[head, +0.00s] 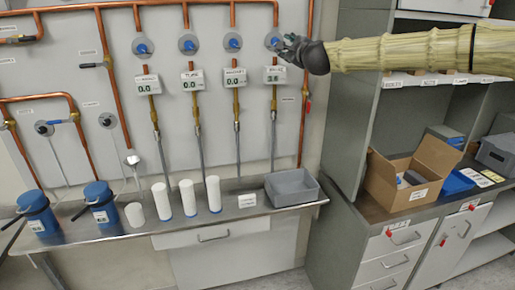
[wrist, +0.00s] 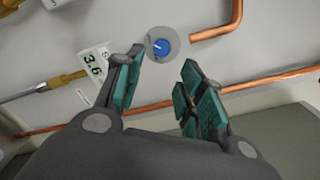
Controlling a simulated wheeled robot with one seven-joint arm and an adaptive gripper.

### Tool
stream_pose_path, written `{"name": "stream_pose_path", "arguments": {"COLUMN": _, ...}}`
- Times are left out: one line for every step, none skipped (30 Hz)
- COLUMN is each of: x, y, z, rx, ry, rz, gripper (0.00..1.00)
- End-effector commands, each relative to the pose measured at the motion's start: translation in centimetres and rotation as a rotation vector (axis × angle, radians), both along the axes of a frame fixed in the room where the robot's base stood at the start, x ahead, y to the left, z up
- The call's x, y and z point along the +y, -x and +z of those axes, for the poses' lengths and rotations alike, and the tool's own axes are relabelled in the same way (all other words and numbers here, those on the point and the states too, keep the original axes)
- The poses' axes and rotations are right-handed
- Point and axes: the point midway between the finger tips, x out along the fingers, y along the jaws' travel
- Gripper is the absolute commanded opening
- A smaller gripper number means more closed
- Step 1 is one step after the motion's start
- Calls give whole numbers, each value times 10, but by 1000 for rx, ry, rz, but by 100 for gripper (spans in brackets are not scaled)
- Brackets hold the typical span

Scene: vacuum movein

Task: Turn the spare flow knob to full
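The rightmost blue knob (head: 273,41) on its round grey plate sits high on the wall panel, above a display (head: 274,75) that seems to read 3.6. I take it as the spare flow knob, but its label is too small to read. In the wrist view the blue knob (wrist: 161,47) shows with a white pointer mark, beside the display (wrist: 94,66) reading 3.6. My gripper (wrist: 162,62) is open and empty. Its teal fingers lie either side of the line to the knob, apart from it. In the head view my gripper (head: 284,47) is just right of the knob.
Three similar knobs, such as the nearest one (head: 234,43), are to the left, over displays reading 0.0. Copper pipes (head: 305,90) run along the panel. A grey shelf unit (head: 345,110) stands right, under my arm. A bench below holds a grey bin (head: 292,188) and white cylinders.

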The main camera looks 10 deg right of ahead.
Motion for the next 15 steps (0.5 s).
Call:
{"name": "stream_pose_path", "arguments": {"x": 5, "y": -2, "z": -9, "rx": 12, "ry": 13, "rz": 5, "gripper": 39}}
{"name": "stream_pose_path", "arguments": {"x": 6, "y": -2, "z": -13, "rx": 16, "ry": 20, "rz": 6, "gripper": 39}}
{"name": "stream_pose_path", "arguments": {"x": 8, "y": -2, "z": -18, "rx": 21, "ry": 29, "rz": 9, "gripper": 39}}
{"name": "stream_pose_path", "arguments": {"x": 10, "y": -2, "z": -22, "rx": 25, "ry": 36, "rz": 11, "gripper": 39}}
{"name": "stream_pose_path", "arguments": {"x": 12, "y": -2, "z": -25, "rx": 29, "ry": 42, "rz": 13, "gripper": 39}}
{"name": "stream_pose_path", "arguments": {"x": 14, "y": -3, "z": -30, "rx": 34, "ry": 51, "rz": 15, "gripper": 39}}
{"name": "stream_pose_path", "arguments": {"x": 15, "y": -3, "z": -34, "rx": 37, "ry": 57, "rz": 17, "gripper": 39}}
{"name": "stream_pose_path", "arguments": {"x": 17, "y": -3, "z": -38, "rx": 42, "ry": 63, "rz": 19, "gripper": 39}}
{"name": "stream_pose_path", "arguments": {"x": 19, "y": -3, "z": -43, "rx": 47, "ry": 72, "rz": 21, "gripper": 39}}
{"name": "stream_pose_path", "arguments": {"x": 21, "y": -3, "z": -47, "rx": 52, "ry": 79, "rz": 24, "gripper": 39}}
{"name": "stream_pose_path", "arguments": {"x": 23, "y": -3, "z": -51, "rx": 56, "ry": 86, "rz": 26, "gripper": 39}}
{"name": "stream_pose_path", "arguments": {"x": 26, "y": -3, "z": -57, "rx": 62, "ry": 95, "rz": 30, "gripper": 39}}
{"name": "stream_pose_path", "arguments": {"x": 28, "y": -3, "z": -61, "rx": 67, "ry": 102, "rz": 33, "gripper": 39}}
{"name": "stream_pose_path", "arguments": {"x": 30, "y": -3, "z": -65, "rx": 71, "ry": 110, "rz": 35, "gripper": 39}}
{"name": "stream_pose_path", "arguments": {"x": 33, "y": -3, "z": -71, "rx": 77, "ry": 120, "rz": 39, "gripper": 39}}
